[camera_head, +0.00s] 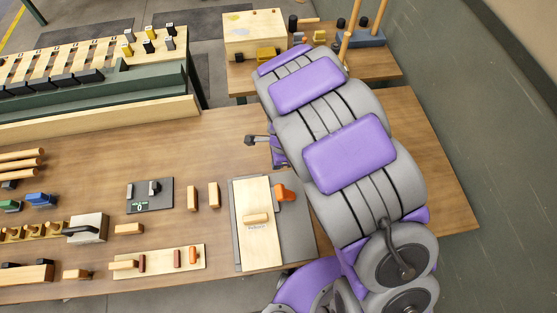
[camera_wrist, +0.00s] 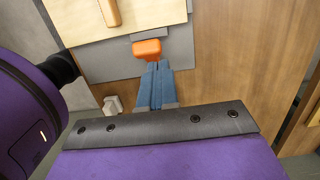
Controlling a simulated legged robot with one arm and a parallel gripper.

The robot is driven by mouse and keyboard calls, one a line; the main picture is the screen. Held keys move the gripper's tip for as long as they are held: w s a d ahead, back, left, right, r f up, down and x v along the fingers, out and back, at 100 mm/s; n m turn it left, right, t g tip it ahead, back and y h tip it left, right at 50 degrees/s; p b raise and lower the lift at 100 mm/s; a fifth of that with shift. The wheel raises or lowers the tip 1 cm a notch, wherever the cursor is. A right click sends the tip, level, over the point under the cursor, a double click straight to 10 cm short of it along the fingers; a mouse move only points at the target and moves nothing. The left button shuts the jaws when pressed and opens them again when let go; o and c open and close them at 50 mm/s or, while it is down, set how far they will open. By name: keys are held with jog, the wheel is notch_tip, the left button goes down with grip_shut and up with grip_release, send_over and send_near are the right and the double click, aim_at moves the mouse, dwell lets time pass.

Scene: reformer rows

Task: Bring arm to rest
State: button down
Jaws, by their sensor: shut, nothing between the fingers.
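My arm, grey with purple pads, reaches across the right part of the table in the head view and hides my gripper there. In the wrist view my gripper (camera_wrist: 157,68) shows as two blue fingers closed together with nothing held. Just beyond the fingertips in that picture is an orange piece (camera_wrist: 147,49). I cannot tell whether the fingers touch it. In the head view the orange piece (camera_head: 285,193) lies at the right edge of a pale wooden board (camera_head: 257,190), over a grey plate (camera_head: 296,232).
The wooden table (camera_head: 225,145) holds small blocks, a dark panel (camera_head: 150,203) and a long pale strip (camera_head: 190,250) left of my arm. A slatted rack (camera_head: 60,65) stands at the back left. A grey-green wall (camera_head: 500,100) is on the right. Bare tabletop lies right of my arm.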

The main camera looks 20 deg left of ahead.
jog(key=s+d+r+n+b, duration=0.25)
jog(key=d+r+b, duration=0.2)
jog(key=d, duration=0.55)
jog(key=s+d+r+n+b, duration=0.2)
jog(key=d+r+n+b, duration=0.3)
jog(key=d, duration=0.4)
jog(key=s+d+r+n+g+h+b, duration=0.1)
jog(key=s+d+n+b, duration=0.3)
jog(key=s+d, duration=0.8)
jog(key=s+b, duration=0.1)
jog(key=s, duration=0.2)
jog(key=shift+d+r, duration=0.2)
jog(key=shift+d, duration=0.05)
